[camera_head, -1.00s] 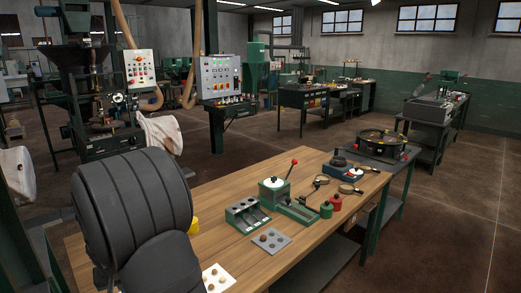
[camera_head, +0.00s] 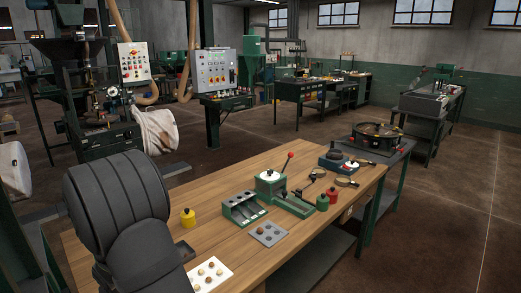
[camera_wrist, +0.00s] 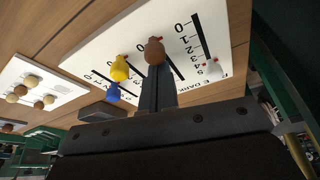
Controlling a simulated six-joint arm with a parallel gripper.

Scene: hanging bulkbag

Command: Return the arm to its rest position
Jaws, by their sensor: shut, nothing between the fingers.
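My arm (camera_head: 120,200) stands at the left in the head view, over the left end of the wooden bench (camera_head: 225,200). Its end is mostly hidden behind the dark links there. In the wrist view my gripper (camera_wrist: 158,92) is shut and empty. It points over a white board (camera_wrist: 215,25) with printed scales and several small coloured pieces, seen at a steep tilt. I cannot tell the exact gap between the fingers and the board.
A white card with several round beans (camera_head: 210,272) lies beside the arm. The floor at right is clear.

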